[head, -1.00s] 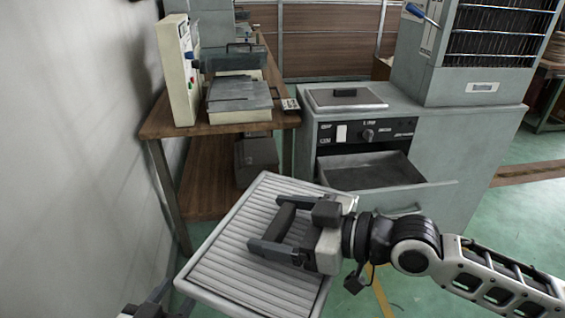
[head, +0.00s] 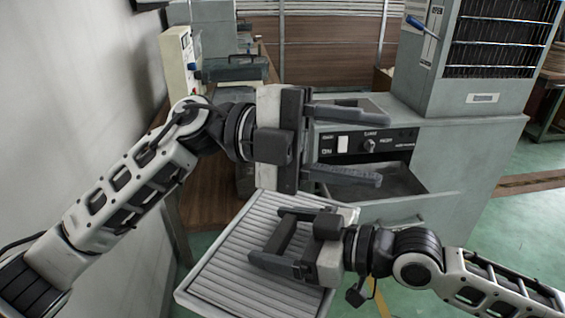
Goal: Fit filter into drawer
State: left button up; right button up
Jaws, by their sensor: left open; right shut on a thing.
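The filter (head: 222,262) is a light ribbed panel with a pale frame, held tilted at the lower middle of the head view. My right gripper (head: 265,236) is shut on the filter, its fingers lying across the ribbed face; the exact grip is partly hidden. The drawer (head: 405,184) stands open from the grey cabinet, right of and beyond the filter. My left gripper (head: 383,148) is open and empty, above the filter's far side. Its fingers point right and overlap the cabinet front and part of the drawer in the picture.
The grey cabinet (head: 470,150) has a control panel (head: 368,145) above the drawer and a tall grilled unit (head: 475,60) on top. A wooden bench with equipment (head: 235,68) stands behind my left arm. A wall (head: 70,90) bounds the left side.

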pick_arm(q)
notch_tip(320, 180, down, 4)
jog(key=s+d+m+t+y, duration=0.1)
jog(key=m+y, duration=0.2)
jog(key=y, duration=0.4)
pick_arm(e)
jog(key=shift+r, duration=0.1)
pick_arm(q)
jog(key=t+y, duration=0.6)
jog(key=y, duration=0.4)
send_over(282, 233)
notch_tip(282, 233, down, 2)
jog(key=shift+m, duration=0.3)
notch_tip(282, 233, down, 11)
jog(key=shift+f, duration=0.2)
